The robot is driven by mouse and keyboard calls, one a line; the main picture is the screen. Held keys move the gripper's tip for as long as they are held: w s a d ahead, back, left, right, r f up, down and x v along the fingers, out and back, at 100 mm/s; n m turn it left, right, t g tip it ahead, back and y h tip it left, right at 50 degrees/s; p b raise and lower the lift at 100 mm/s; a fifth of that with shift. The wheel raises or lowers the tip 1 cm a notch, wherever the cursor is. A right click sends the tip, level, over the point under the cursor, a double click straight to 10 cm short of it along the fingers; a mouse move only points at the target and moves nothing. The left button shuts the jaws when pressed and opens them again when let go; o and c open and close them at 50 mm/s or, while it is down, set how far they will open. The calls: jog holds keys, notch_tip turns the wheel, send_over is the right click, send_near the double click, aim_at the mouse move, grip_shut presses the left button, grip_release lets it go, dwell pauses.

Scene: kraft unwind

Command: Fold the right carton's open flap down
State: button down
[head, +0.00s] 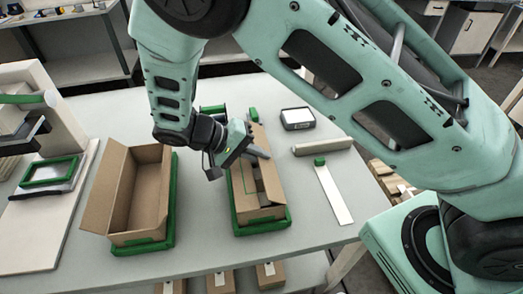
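The right carton (258,201) is a long brown box in a green holder (263,229) at the middle of the table. Its top looks partly covered by cardboard, with a darker gap near its middle; which panel is the open flap is hard to tell. My gripper (240,160) is over the right carton's middle to left side, pointing down at its top. It hides part of the carton, and I cannot tell whether it touches the cardboard or how far its fingers are apart. The left carton (125,238) stands wide open and empty in another green holder (165,243).
A dark-framed device (298,118), a pale bar (322,147) and a white strip with a green end (336,196) lie right of the right carton. A green-framed screen (48,172) lies at the left. Brown boxes (220,283) sit below the table's front edge.

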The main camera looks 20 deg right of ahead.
jog(key=shift+a+f+h, duration=0.2)
jog(key=shift+f+h, duration=0.1)
jog(key=shift+h, duration=0.4)
jog(key=c, duration=1.6)
grip_release()
jog(key=shift+c, duration=0.2)
